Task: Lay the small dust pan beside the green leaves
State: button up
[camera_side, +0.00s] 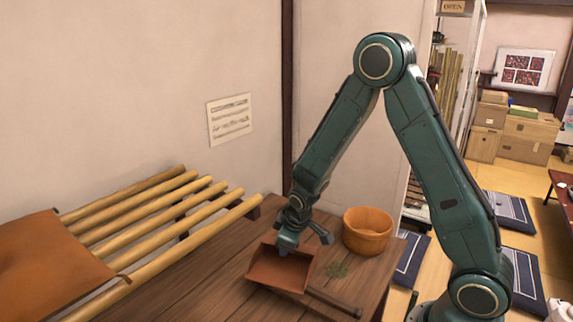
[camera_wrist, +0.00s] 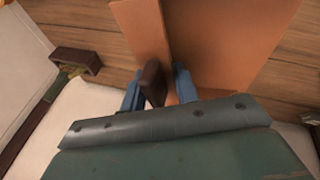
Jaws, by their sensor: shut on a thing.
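The small dust pan (camera_side: 275,272) is a reddish-brown tray on or just above the wooden table. A dark brown stick (camera_side: 335,302), perhaps its handle, runs to the lower right. My gripper (camera_side: 286,250) points down at the pan's back edge. In the wrist view my gripper (camera_wrist: 157,88) is shut on the dust pan (camera_wrist: 225,40), with a dark brown part between the blue fingers. I cannot tell whether the pan touches the table.
A bamboo slatted bench (camera_side: 190,212) with a brown cushion (camera_side: 45,265) is at the left. The wall is close behind. Bare table lies left of the pan.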

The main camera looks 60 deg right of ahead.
jog(key=w+d+r+n+y, duration=0.2)
jog(key=w+d+r+n, duration=0.1)
jog(key=w+d+n, duration=0.4)
jog(key=w+d+r+n+y, duration=0.3)
jog(key=w+d+r+n, duration=0.1)
jog(key=w+d+n, duration=0.3)
jog(key=shift+w+d+n+g+y, duration=0.3)
jog(key=shift+d+n, duration=0.3)
jog(key=shift+d, duration=0.1)
jog(key=shift+r, duration=0.1)
notch_tip(320, 180, down, 16)
jog(key=shift+r, duration=0.15)
jog(key=shift+f, duration=2.15)
